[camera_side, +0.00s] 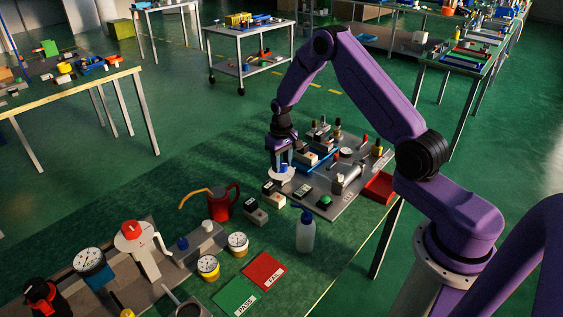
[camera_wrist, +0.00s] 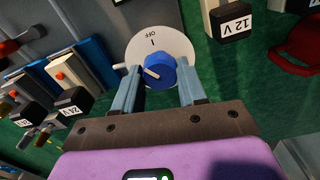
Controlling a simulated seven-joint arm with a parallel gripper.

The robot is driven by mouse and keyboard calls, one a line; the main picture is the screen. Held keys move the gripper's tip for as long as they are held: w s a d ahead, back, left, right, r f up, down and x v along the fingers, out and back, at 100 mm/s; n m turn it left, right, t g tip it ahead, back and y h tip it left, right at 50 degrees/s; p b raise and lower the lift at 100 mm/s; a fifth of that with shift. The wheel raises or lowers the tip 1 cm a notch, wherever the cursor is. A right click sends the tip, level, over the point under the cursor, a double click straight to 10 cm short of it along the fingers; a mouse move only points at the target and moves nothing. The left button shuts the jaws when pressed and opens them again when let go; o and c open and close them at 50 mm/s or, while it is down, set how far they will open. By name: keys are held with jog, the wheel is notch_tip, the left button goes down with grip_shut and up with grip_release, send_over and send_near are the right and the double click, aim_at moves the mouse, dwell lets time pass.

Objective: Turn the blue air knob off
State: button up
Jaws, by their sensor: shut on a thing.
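The blue air knob (camera_wrist: 160,72) sits on a round white dial plate (camera_wrist: 177,46) in the wrist view. The plate reads OFF, with a short line mark beside it. The knob's pale pointer lies toward the left of the picture, off the OFF mark. My gripper (camera_wrist: 159,78) has one finger on each side of the knob and is shut on it. In the side view my gripper (camera_side: 283,160) points down over the white plate (camera_side: 283,178) at the panel's left edge. The fingers partly hide the knob there.
Boxes marked 24 V (camera_wrist: 72,102) lie to the left. The grey panel (camera_side: 325,205) carries several switches and fittings. A clear bottle (camera_side: 306,235) stands nearer the camera.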

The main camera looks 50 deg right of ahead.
aim_at(282, 164)
jog(key=m, duration=0.3)
jog(key=shift+m, duration=2.2)
jog(key=o, duration=1.1)
jog(key=shift+c, duration=0.2)
notch_tip(282, 164, up, 17)
jog(key=shift+r, duration=0.2)
